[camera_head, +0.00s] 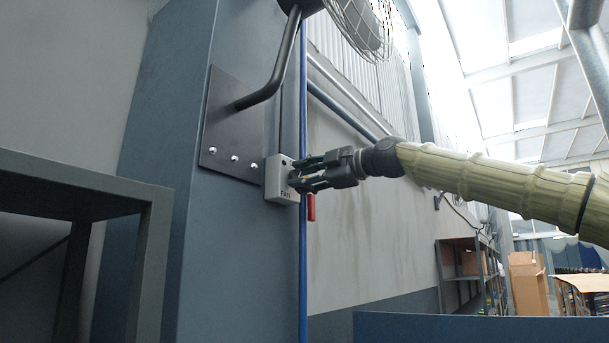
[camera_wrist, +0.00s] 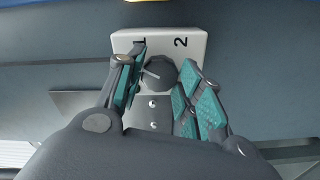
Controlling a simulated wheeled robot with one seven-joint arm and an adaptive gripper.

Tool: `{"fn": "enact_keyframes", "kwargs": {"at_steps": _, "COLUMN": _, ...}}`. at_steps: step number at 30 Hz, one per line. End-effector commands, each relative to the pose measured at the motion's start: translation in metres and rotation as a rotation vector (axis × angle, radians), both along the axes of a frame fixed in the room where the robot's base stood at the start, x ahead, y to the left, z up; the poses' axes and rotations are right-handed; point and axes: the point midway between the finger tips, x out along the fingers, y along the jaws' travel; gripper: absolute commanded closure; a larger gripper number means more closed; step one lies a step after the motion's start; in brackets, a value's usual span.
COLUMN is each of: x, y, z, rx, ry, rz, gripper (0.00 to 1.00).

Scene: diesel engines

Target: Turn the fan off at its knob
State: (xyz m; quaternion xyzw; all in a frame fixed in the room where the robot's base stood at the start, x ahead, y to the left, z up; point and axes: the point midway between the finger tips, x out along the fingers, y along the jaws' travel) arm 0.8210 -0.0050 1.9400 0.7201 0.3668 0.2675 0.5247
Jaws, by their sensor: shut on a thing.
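The fan (camera_head: 362,24) is a wire-caged wall fan at the top of the head view, on a bent dark arm fixed to a blue-grey column. Its switch box (camera_head: 280,182) is a small light box on the column, labelled "FAN". In the wrist view the switch box (camera_wrist: 198,42) shows the marks 1 and 2. The dark round knob (camera_wrist: 160,74) has a pale pointer line, angled between the fingers. My gripper (camera_head: 300,179) reaches the box from the right. In the wrist view my gripper (camera_wrist: 160,84) has its teal-padded fingers around the knob, shut on it.
A dark mounting plate (camera_head: 222,125) with bolts is left of the box. A blue pipe (camera_head: 303,250) runs vertically beside it, with a red handle (camera_head: 311,207) near. A grey shelf frame (camera_head: 150,260) stands at the lower left. Cardboard boxes (camera_head: 528,284) are far right.

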Motion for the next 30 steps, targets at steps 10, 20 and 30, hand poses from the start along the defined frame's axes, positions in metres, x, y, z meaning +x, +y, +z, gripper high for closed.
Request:
{"fn": "enact_keyframes", "kwargs": {"at_steps": 10, "x": 0.0006, "y": -0.0009, "z": 0.0013, "rx": -0.173, "ry": -0.239, "rz": 0.000, "gripper": 0.87}}
{"fn": "enact_keyframes", "kwargs": {"at_steps": 20, "x": 0.0008, "y": -0.0005, "z": 0.0005, "rx": -0.276, "ry": -0.378, "rz": 0.000, "gripper": 0.87}}
{"fn": "enact_keyframes", "kwargs": {"at_steps": 30, "x": 0.0005, "y": -0.0006, "z": 0.0006, "rx": -0.308, "ry": -0.423, "rz": -0.001, "gripper": 0.87}}
